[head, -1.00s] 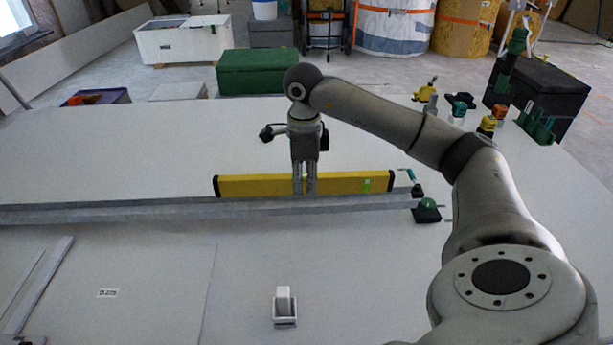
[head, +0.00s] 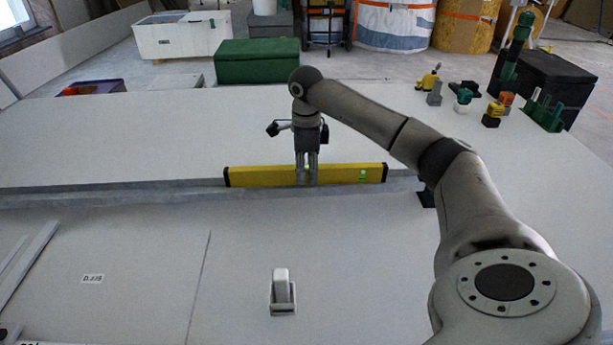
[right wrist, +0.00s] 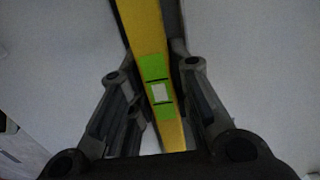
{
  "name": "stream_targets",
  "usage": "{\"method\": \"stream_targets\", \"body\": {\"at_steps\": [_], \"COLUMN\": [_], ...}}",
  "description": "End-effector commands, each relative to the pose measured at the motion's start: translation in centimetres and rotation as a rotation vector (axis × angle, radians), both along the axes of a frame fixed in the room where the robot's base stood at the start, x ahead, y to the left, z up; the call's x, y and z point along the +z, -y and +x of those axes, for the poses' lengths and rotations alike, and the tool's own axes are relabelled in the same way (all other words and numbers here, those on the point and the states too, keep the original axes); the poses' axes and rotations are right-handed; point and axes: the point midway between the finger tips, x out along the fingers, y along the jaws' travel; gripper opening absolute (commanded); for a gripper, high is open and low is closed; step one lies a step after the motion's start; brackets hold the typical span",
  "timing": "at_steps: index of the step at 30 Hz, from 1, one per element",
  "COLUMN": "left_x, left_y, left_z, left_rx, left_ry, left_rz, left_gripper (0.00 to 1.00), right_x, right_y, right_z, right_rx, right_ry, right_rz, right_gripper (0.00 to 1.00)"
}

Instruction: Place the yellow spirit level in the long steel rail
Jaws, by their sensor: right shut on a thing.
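The yellow spirit level (head: 250,176), with black end caps and a green vial window, lies lengthwise along the long steel rail (head: 120,197) in the head view. My right gripper (head: 307,184) is shut on it near its middle from above. The right wrist view shows the level (right wrist: 142,30) running between the two fingers (right wrist: 158,110). The level's lower edge meets the rail's line in the head view. I cannot tell whether it sits in the rail or just above or behind it. My left gripper is out of view.
A small white block-like fixture (head: 283,290) stands on the pale table in front of the rail. Narrow strips (head: 30,262) lie at the front left. Small coloured tools (head: 492,114) and a black case (head: 548,85) are at the back right.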

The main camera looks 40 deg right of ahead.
Motion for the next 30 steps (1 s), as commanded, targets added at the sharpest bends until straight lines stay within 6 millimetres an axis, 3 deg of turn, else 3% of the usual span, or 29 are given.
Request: {"method": "stream_targets", "body": {"at_steps": [23,24,28,30], "left_x": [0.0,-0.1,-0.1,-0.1], "left_y": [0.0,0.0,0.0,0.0], "left_z": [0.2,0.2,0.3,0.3], "left_rx": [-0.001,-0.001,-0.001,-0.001], "left_ry": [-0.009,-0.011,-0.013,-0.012], "left_rz": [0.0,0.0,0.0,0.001], "left_gripper": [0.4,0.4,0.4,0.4], "right_x": [-1.1,-1.2,-1.2,-1.2], "right_y": [0.0,0.0,0.0,0.0], "right_z": [0.0,0.0,0.0,0.0], "right_rx": [0.0,0.0,0.0,0.0], "right_ry": [0.001,0.0,0.0,0.0], "right_rz": [0.0,0.0,0.0,0.0], "right_gripper": [0.0,0.23,0.4,0.41]}}
